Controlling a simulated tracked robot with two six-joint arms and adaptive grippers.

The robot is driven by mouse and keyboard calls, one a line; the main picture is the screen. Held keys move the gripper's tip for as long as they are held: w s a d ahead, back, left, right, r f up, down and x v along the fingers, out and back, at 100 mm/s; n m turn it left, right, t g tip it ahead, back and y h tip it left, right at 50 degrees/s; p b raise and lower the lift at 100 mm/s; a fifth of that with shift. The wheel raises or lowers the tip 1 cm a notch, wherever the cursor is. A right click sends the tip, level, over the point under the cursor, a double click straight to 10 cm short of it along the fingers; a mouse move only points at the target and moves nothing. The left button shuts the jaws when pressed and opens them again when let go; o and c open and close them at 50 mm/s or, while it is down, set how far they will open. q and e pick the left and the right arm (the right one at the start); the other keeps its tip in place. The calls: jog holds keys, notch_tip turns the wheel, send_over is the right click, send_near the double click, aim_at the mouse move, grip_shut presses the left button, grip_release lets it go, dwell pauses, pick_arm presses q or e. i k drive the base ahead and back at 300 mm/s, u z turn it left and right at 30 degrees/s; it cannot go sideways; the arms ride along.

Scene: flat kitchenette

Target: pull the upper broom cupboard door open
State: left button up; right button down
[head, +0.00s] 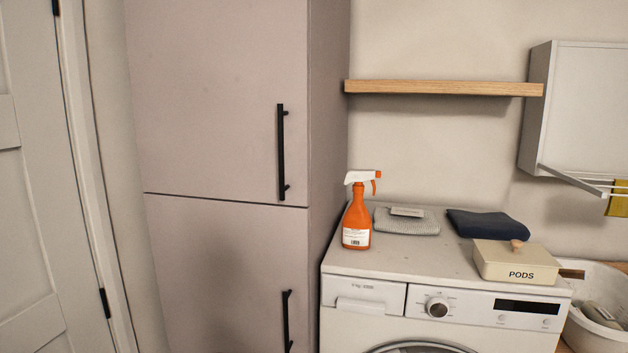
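The upper broom cupboard door (215,95) is a flat grey-beige panel at the left centre of the head view. It sits shut, flush above the lower door (230,270), with a thin dark gap between them. The upper door's black vertical bar handle (281,152) is near its lower right edge. The lower door has a similar black handle (287,321) at its right edge. Neither of my grippers shows in the head view.
Right of the cupboard stands a white washing machine (390,322). On its top are an orange spray bottle (357,215), folded cloths (487,224) and a PODS box (515,262). A wooden shelf (440,88) and a wall drying rack (580,110) are above. A white door (35,230) is at left.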

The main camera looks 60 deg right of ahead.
aim_at(220, 93)
jog(key=k, duration=1.45)
jog(key=z, duration=0.85)
jog(key=i, duration=0.95)
jog(key=z, duration=0.1)
